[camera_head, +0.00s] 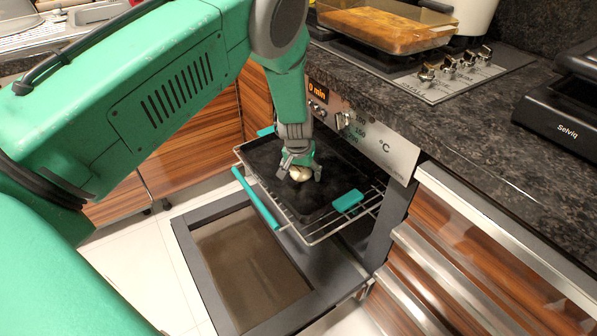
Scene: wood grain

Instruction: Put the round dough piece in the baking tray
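The round dough piece (300,174) is a small pale ball between the fingertips of my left gripper (300,172). The fingers sit against both sides of it and appear shut on it. The gripper points down over the dark baking tray (318,198), inside its outline. I cannot tell whether the dough touches the tray floor. The tray rests on a wire rack pulled out of the oven, and has teal handles (348,201). My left arm hides part of the scene behind it. My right gripper is not in view.
The oven door (250,270) hangs open below the rack. The oven control panel (370,135) and the stone counter edge are close to the right of my gripper. A glass dish (385,25) with brown contents stands on the hob. A black scale (560,115) stands at right.

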